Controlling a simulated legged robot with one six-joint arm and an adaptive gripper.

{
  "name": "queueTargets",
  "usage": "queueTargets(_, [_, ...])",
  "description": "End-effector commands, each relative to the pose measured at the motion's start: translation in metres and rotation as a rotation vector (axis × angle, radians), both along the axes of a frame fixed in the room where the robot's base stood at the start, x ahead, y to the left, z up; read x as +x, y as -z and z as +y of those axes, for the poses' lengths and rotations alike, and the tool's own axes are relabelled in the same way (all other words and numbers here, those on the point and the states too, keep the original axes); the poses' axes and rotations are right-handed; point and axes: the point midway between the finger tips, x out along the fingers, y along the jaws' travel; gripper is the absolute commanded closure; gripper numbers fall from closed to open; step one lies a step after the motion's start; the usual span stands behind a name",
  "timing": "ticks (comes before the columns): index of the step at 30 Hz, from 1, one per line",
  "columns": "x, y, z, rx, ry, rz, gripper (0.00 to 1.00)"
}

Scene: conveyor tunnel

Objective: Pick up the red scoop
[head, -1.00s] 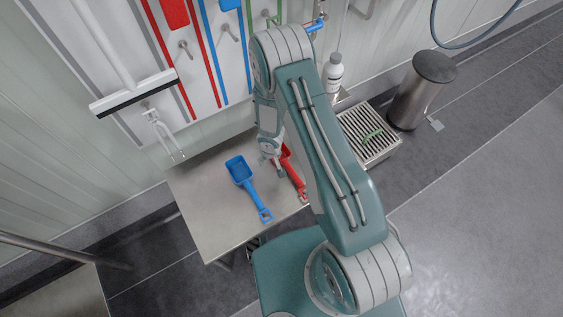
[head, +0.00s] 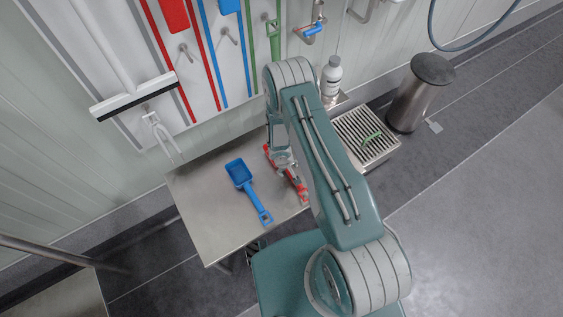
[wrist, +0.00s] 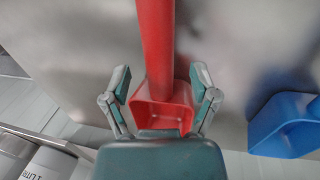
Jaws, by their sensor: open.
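The red scoop (head: 299,188) lies on the steel table (head: 205,215), partly hidden behind my arm in the head view. In the wrist view its red handle (wrist: 156,40) runs up the middle, and its hollow scoop end (wrist: 165,108) is between my fingers. My gripper (wrist: 160,85) is open, with one finger on each side of the red scoop. I see a gap between each finger and the scoop, so it is not gripped. In the head view my gripper (head: 284,165) is right over the scoop.
A blue scoop (head: 241,173) lies left of the red one; its edge shows in the wrist view (wrist: 285,125). A white bottle (head: 331,78), a slatted grate box (head: 366,135) and a steel bin (head: 420,95) stand to the right. Tools hang on the wall behind.

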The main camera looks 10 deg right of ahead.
Motion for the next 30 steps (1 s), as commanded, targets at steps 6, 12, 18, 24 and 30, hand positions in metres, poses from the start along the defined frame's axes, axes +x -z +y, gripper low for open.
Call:
queueTargets(6, [0.002, 0.019, -0.003, 0.0, 0.001, -0.001, 0.23])
queueTargets(12, [0.002, 0.019, -0.003, 0.001, 0.0, -0.001, 0.23])
queueTargets(18, [0.002, 0.019, -0.003, 0.001, 0.0, 0.0, 1.0])
queueTargets(24, [0.002, 0.019, -0.003, 0.001, 0.001, 0.0, 1.0])
queueTargets(30, [0.002, 0.018, -0.003, 0.001, 0.001, 0.0, 1.0])
